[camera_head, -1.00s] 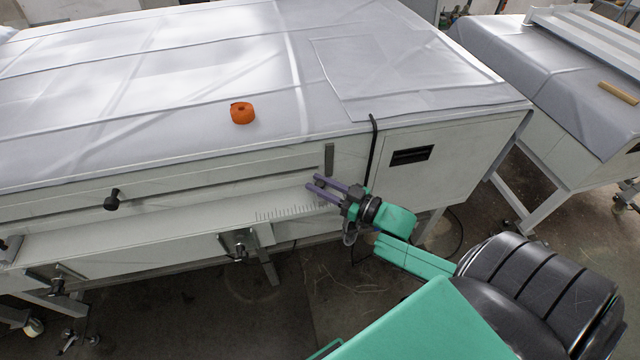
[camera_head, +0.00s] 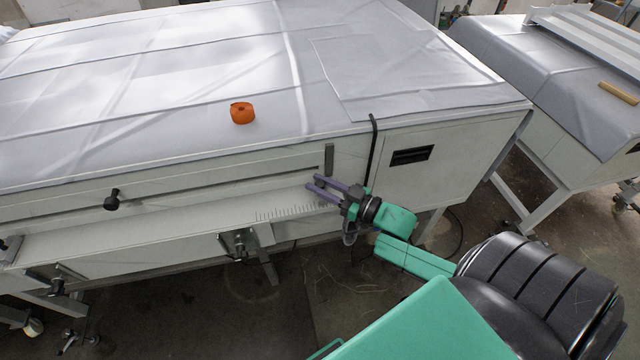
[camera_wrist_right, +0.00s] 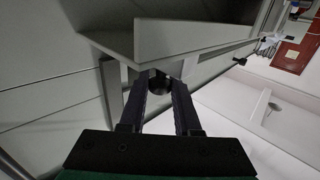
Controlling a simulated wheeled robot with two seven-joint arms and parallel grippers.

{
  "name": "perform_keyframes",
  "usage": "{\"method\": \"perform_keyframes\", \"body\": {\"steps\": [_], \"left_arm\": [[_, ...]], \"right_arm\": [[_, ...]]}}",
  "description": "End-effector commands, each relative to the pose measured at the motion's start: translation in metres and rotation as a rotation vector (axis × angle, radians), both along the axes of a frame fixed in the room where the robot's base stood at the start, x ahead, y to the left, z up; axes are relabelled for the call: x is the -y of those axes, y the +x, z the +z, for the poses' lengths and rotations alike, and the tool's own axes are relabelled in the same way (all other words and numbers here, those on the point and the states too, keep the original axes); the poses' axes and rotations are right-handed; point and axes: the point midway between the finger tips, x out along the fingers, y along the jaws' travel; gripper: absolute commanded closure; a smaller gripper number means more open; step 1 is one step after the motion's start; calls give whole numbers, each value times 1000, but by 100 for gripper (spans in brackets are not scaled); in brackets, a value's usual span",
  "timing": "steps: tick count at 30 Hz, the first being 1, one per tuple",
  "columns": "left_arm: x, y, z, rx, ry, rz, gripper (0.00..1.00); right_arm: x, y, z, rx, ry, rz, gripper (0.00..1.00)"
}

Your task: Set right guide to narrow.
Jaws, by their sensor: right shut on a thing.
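My right gripper (camera_head: 313,183) is at the front of the white machine, by the right end of its ledge. It is shut on a dark round knob (camera_wrist_right: 160,82), which shows between the fingertips in the right wrist view. In the head view this knob is hidden by the fingers. The right guide appears as a grey upright bar (camera_head: 329,160) just behind the fingertips. A printed scale (camera_head: 285,213) runs along the ledge to the left of the gripper. My left gripper is out of view.
Another black knob (camera_head: 112,199) is farther left on the machine front. Clamp-like fittings (camera_head: 239,246) hang below the ledge. An orange roll (camera_head: 242,113) lies on the covered top. A second covered machine (camera_head: 550,80) stands at right.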

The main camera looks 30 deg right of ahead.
Motion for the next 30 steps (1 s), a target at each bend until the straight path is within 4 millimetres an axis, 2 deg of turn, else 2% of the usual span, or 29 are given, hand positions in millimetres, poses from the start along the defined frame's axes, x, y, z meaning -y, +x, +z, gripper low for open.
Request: {"method": "perform_keyframes", "body": {"steps": [8, 14, 24, 30], "left_arm": [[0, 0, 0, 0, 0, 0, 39], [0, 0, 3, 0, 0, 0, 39], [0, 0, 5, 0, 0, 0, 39], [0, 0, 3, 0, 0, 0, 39]], "right_arm": [[-1, 0, -1, -1, 0, 0, 100], [-20, 6, 1, 0, 4, 1, 100], [-94, 31, 1, 1, 6, 1, 100], [-130, 43, 0, 0, 3, 0, 100]]}}
